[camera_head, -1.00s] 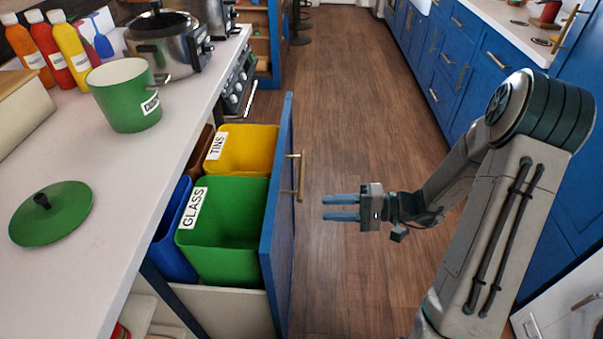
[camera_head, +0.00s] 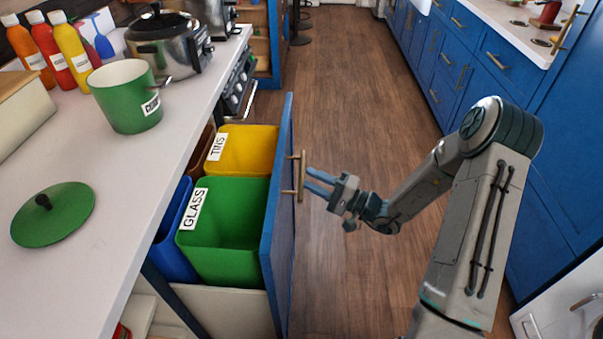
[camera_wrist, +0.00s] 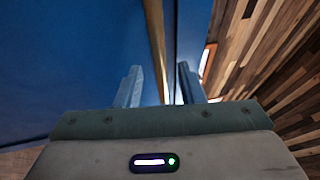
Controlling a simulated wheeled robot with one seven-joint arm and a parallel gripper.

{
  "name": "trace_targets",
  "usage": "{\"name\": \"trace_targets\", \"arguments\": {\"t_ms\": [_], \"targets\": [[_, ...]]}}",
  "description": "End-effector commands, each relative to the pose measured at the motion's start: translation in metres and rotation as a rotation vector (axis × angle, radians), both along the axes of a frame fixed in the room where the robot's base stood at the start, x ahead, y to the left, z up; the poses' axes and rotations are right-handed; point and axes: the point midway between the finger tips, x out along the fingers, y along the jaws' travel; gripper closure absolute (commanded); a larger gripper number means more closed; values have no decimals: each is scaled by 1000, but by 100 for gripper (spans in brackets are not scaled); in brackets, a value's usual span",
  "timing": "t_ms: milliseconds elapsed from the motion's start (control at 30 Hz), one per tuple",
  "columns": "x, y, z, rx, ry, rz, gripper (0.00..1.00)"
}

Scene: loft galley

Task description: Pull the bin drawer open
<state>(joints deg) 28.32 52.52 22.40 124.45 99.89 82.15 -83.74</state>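The bin drawer stands pulled out from under the counter, its blue front (camera_head: 280,220) facing right. Inside are a green bin labelled GLASS (camera_head: 235,215), a yellow bin labelled TINS (camera_head: 250,150), and partly hidden blue and brown bins. The drawer's brass handle (camera_head: 301,177) is an upright bar on the front. My gripper (camera_head: 308,181) is at the handle with its blue fingers apart. In the wrist view, the handle bar (camera_wrist: 154,35) runs between the two parted fingers of my gripper (camera_wrist: 158,85). I cannot tell whether either finger touches it.
The white counter (camera_head: 85,265) at left holds a green pot (camera_head: 125,100), a green lid (camera_head: 52,215), a steel cooker (camera_head: 165,45) and several sauce bottles. Blue cabinets (camera_head: 500,85) line the right side. The wooden floor (camera_head: 350,90) between is clear.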

Motion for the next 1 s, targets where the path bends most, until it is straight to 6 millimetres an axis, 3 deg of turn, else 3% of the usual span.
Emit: {"name": "trace_targets", "arguments": {"t_ms": [233, 600, 633, 733, 767, 1000], "targets": [[13, 29, 6, 1, -1, 1, 65], [16, 35, 7, 0, 1, 1, 65], [16, 35, 7, 0, 1, 1, 68], [16, 35, 7, 0, 1, 1, 95], [16, 35, 7, 0, 1, 1, 100], [16, 32, 7, 0, 0, 0, 100]]}}
